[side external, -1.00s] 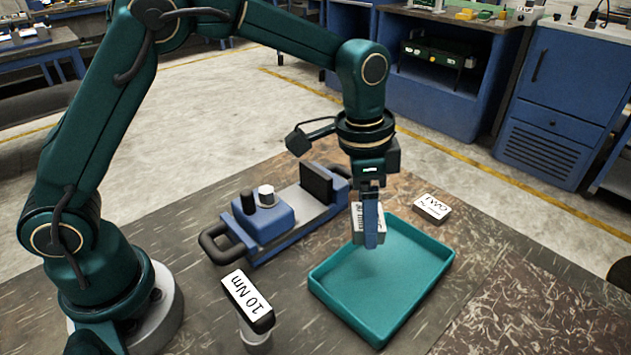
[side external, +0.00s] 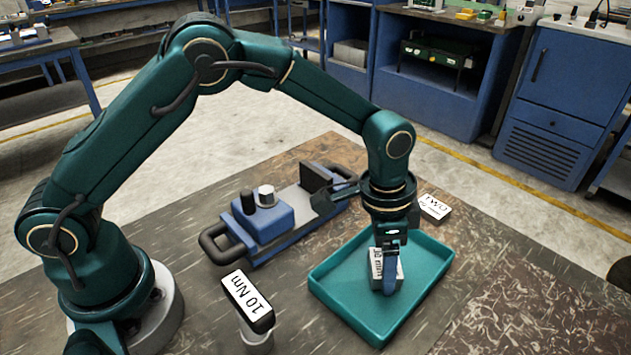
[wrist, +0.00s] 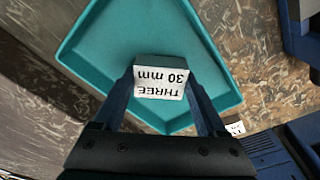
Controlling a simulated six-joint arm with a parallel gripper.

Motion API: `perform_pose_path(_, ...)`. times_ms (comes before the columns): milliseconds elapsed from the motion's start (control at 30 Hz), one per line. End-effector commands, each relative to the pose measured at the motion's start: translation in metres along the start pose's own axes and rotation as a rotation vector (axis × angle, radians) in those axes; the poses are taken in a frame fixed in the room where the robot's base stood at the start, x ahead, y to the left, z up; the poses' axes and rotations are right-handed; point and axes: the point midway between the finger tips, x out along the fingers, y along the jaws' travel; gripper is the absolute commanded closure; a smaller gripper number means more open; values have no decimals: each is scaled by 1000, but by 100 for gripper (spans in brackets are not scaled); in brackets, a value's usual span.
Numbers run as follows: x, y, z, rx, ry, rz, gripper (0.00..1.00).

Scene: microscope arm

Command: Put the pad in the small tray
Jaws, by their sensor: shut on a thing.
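The pad is a small grey block with a white label (wrist: 161,82) reading "THREE 30 mm" in the wrist view. It also shows in the side view (side external: 377,268). My gripper (side external: 389,280) is shut on the pad, with one blue finger on each side of it in the wrist view (wrist: 162,100). The small tray is a shallow teal tray (side external: 335,290) on the table. The pad is inside the tray's outline, low over its floor; I cannot tell whether it touches the floor.
A block labelled "TWO" (side external: 434,208) lies behind the tray. A blue vise-like fixture (side external: 265,225) stands to the left, near my wrist. A block labelled "10 Nm" (side external: 247,300) stands front left. The table right of the tray is clear.

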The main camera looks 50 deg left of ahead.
Motion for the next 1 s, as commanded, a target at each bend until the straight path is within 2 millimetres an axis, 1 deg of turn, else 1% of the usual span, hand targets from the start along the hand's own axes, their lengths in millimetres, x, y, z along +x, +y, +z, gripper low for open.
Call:
perform_pose_path(133,2,0,0,0,3,-1,100)
perform_pose_path(167,4,0,0,0,1,0,22)
perform_pose_path(200,3,0,0,0,1,0,6)
perform_pose_path(233,3,0,0,0,1,0,0)
perform_pose_path(467,3,0,0,0,1,0,0)
perform_pose_path(567,-2,0,0,0,1,-1,0)
perform_pose_path(667,-16,0,-1,0,4,-2,0)
perform_pose_path(1000,-86,-1,-1,0,6,-3,0)
